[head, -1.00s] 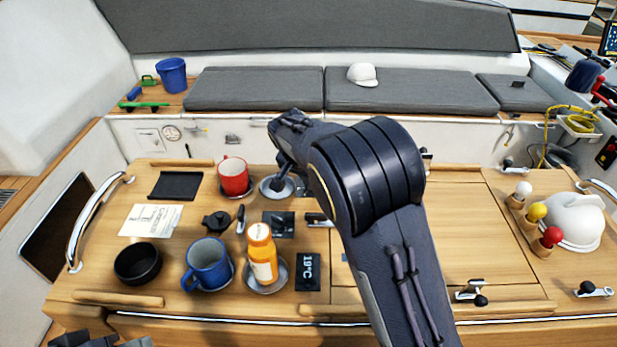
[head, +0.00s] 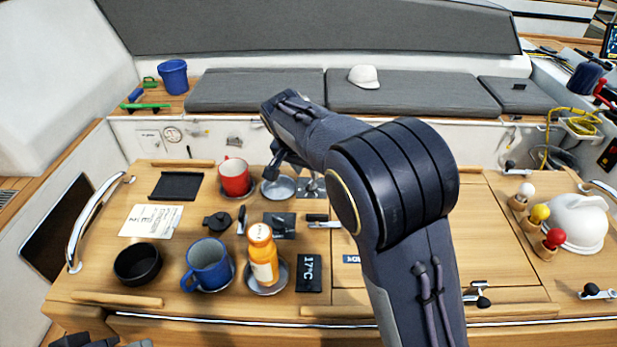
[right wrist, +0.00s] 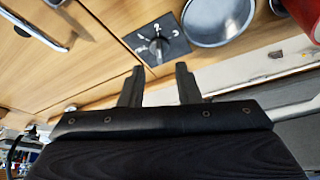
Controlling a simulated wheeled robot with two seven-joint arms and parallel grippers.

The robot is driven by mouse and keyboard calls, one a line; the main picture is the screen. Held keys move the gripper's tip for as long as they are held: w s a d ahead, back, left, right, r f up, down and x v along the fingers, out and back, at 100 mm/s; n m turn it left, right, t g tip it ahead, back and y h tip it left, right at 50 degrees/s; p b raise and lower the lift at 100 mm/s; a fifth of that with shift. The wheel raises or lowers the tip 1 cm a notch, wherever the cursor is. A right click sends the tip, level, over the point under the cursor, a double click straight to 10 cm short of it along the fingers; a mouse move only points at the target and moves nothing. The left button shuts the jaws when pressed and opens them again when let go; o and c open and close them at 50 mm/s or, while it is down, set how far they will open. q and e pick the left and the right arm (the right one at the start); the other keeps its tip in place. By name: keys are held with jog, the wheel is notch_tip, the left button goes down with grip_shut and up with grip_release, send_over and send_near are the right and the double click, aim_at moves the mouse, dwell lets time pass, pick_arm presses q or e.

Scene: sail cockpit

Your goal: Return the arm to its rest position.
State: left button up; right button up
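My right arm reaches in from the bottom right of the head view, its dark elbow (head: 395,185) over the middle of the wooden table. My right gripper (head: 274,174) hangs near the empty metal dish at the table's far side and is partly hidden by the forearm. In the right wrist view the two fingers of my right gripper (right wrist: 158,78) stand apart with nothing between them. A black dial plate (right wrist: 157,42) and the metal dish (right wrist: 220,18) lie beyond the fingertips. At the bottom left corner of the head view a small part of my left arm shows; its finger state is not clear.
On the table are a red mug (head: 235,177), a blue mug (head: 208,265), an orange bottle (head: 262,255) on a metal dish, a black bowl (head: 138,265) and a black display (head: 309,273). Coloured knobs (head: 541,213) and a white dome stand at the right. Grey cushions (head: 255,90) lie behind.

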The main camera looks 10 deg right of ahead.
jog(key=shift+v, duration=1.25)
jog(key=s+d+g+y, duration=0.1)
jog(key=s+d+y, duration=0.2)
jog(key=s+d, duration=0.35)
jog(key=s+n+t+y, duration=0.1)
jog(key=s+n, duration=0.1)
jog(key=s, duration=0.6)
jog(key=s+f+n+t+y, duration=0.1)
jog(key=s+n, duration=0.1)
jog(key=s, duration=0.7)
jog(key=s+n+t+y, duration=0.1)
jog(key=s+n+y, duration=0.1)
jog(key=s, duration=0.6)
jog(key=shift+s+d+f, duration=0.1)
jog(key=shift+s+f, duration=0.2)
jog(key=shift+s, duration=0.05)
jog(key=shift+s+f+n, duration=0.3)
jog(key=shift+s, duration=0.05)
